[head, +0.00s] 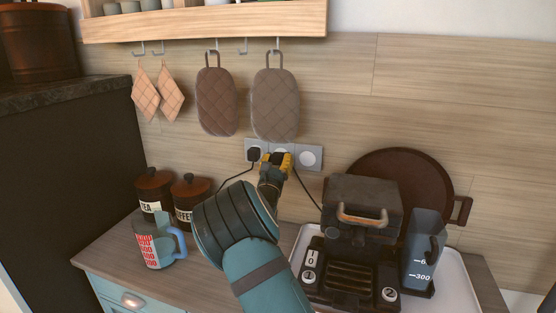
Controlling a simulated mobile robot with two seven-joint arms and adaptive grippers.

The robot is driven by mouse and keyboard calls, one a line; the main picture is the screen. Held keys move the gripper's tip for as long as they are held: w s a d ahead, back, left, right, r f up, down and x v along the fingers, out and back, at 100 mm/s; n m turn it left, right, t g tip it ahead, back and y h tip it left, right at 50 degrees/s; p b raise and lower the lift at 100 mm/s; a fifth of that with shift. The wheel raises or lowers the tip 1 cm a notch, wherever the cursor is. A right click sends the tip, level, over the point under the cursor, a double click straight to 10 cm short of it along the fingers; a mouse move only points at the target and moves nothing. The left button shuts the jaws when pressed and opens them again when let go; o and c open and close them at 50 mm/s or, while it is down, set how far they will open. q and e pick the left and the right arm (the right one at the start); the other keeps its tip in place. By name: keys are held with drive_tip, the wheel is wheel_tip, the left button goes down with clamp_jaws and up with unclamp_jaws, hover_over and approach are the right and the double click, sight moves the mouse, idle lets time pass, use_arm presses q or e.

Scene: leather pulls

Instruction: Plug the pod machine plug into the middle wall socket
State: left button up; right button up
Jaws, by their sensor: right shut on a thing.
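A row of three wall sockets sits low on the wood-panelled wall. The middle socket (281,146) is mostly hidden behind my right gripper (279,160). The right gripper, with yellow fingers, is shut right in front of it. The plug in its fingers is hidden. A black cable (306,189) runs from beside the fingers down to the pod machine (360,225). I cannot tell whether the plug's pins are in the socket. The left socket holds a black plug (254,154). The right socket (309,157) is empty. My left gripper is not in view.
Left of my right arm stand a measuring cup (157,242) and two lidded canisters labelled tea (154,192) and coffee (190,193). A grey oven mitt (276,105) hangs just above the sockets. A brown round tray (400,175) leans behind the machine.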

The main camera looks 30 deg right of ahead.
drive_tip(key=shift+w+d, duration=0.35)
drive_tip(key=shift+d, duration=0.1)
idle(0.6)
drive_tip(key=o, duration=1.1)
drive_tip(key=v, duration=1.2)
drive_tip(key=shift+s, duration=0.1)
